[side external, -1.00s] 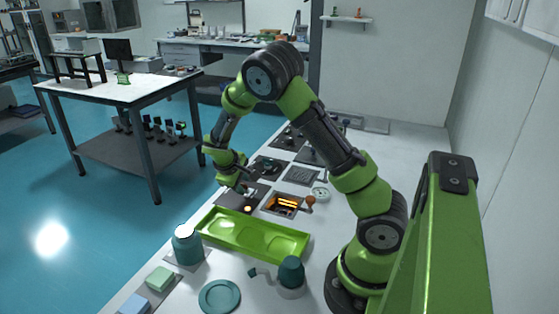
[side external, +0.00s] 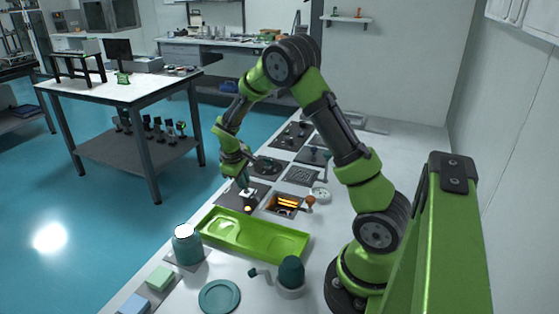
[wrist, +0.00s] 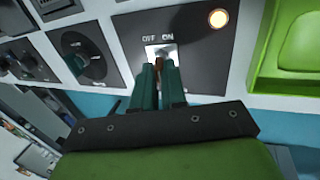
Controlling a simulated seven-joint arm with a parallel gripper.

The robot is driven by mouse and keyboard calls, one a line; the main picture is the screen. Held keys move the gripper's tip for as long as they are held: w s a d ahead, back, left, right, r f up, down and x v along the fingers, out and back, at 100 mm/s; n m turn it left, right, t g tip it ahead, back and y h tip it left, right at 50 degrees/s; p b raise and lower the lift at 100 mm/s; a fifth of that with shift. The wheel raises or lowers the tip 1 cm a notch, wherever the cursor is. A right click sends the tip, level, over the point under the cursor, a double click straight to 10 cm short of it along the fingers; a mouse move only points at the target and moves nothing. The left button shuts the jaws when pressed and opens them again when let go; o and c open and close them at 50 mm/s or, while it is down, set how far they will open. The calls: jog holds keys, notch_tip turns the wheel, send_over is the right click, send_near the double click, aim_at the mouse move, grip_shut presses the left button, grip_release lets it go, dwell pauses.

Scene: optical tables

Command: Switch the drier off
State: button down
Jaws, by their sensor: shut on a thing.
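A dark switch panel (wrist: 205,65) marked OFF and ON has a pale switch plate (wrist: 151,49) and a lit orange lamp (wrist: 218,18). In the side view the lamp (side external: 248,209) glows on the same panel (side external: 229,200). My gripper (wrist: 159,68) is at the switch, its teal fingers closed around a small brownish lever (wrist: 157,59). The fingers hide most of the lever, so I cannot tell which way it is set. In the side view my gripper (side external: 247,190) is low over the panel. A heater box (side external: 284,204) with glowing orange bars stands to the right.
A green tray (side external: 254,249) lies just in front of the panel. A round knob panel (wrist: 83,54) lies left of the switch in the wrist view. A teal jar (side external: 187,250), a teal-topped pot (side external: 291,277) and a teal plate (side external: 219,296) are nearer the camera.

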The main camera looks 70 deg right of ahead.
jog(key=d+y, duration=0.1)
jog(key=y, duration=0.1)
jog(key=d+y, duration=0.1)
jog(key=y, duration=0.1)
jog(key=shift+d+r+y, duration=0.15)
jog(key=shift+d+y, duration=0.05)
jog(key=shift+y, duration=0.1)
jog(key=shift+d+f+y, duration=0.2)
jog(key=shift+d+y, duration=0.3)
jog(key=shift+y, duration=0.75)
jog(key=shift+d+f+y, duration=0.15)
jog(key=shift+d+y, duration=0.35)
jog(key=shift+y, duration=0.75)
jog(key=c, duration=1.2)
grip_release()
jog(key=v, duration=1.6)
jog(key=shift+d+r, duration=0.25)
jog(key=shift+d, duration=0.1)
